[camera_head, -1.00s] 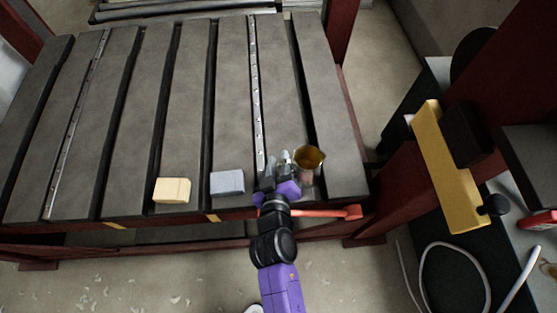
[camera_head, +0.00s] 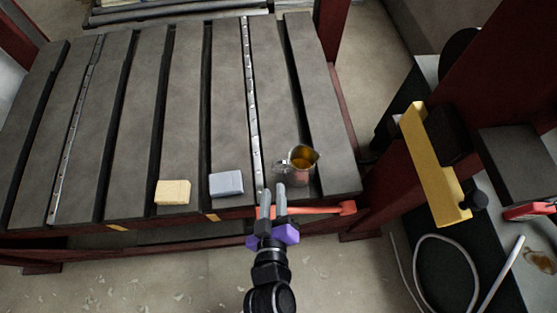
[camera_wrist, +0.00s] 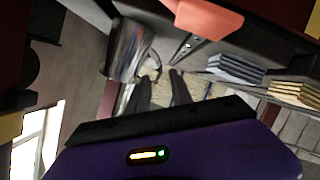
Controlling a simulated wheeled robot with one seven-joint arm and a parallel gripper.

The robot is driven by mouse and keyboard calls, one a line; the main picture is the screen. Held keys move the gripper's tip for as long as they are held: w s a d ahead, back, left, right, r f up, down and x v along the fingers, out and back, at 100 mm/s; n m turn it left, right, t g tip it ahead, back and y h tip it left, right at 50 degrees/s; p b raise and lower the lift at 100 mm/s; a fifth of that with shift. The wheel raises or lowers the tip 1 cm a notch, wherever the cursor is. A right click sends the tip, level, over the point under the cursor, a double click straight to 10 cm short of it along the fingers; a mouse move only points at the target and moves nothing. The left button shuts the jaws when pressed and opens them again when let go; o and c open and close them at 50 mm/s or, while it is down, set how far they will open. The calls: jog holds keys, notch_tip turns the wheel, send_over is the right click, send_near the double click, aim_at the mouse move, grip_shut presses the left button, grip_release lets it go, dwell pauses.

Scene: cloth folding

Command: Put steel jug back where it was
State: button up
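The steel jug (camera_head: 300,167) stands upright near the front right of the slatted table, with amber-brown colour inside its rim and its handle to the left. In the wrist view the shiny jug (camera_wrist: 122,48) is at upper left, its handle facing the fingers. My gripper (camera_head: 272,190) is at the table's front edge, just in front of the jug and slightly left of it. Its two fingers are apart with a gap between them. In the wrist view my gripper (camera_wrist: 160,76) holds nothing, and its tips are short of the jug's handle.
A grey-blue block (camera_head: 226,183) and a cream block (camera_head: 173,192) lie left of my gripper. An orange-red bar (camera_head: 322,209) lies along the front edge at right. A red post and yellow part (camera_head: 432,165) stand at right. The dark slatted table (camera_head: 150,100) is clear behind.

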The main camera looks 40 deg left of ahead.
jog(key=shift+s+d, duration=0.1)
jog(key=s+d+r+m+t+h, duration=0.1)
jog(key=s+d+m+h, duration=0.15)
jog(key=d, duration=0.75)
jog(key=s+d+r+m+t+h, duration=0.1)
jog(key=d+m, duration=0.3)
jog(key=d, duration=0.5)
jog(key=s+d+r+m+t+h, duration=0.1)
jog(key=s+d+r+m+h, duration=0.2)
jog(key=d+r, duration=0.4)
jog(key=s+d+r+m+t+h, duration=0.1)
jog(key=s+d+r+m+h, duration=0.2)
jog(key=d, duration=0.8)
jog(key=s+r+m, duration=0.2)
jog(key=s+r, duration=0.1)
jog(key=r, duration=0.1)
jog(key=shift+s, duration=0.2)
jog(key=shift+r+m, duration=0.1)
jog(key=shift+m, duration=0.15)
notch_tip(320, 180, up, 20)
jog(key=p, duration=2)
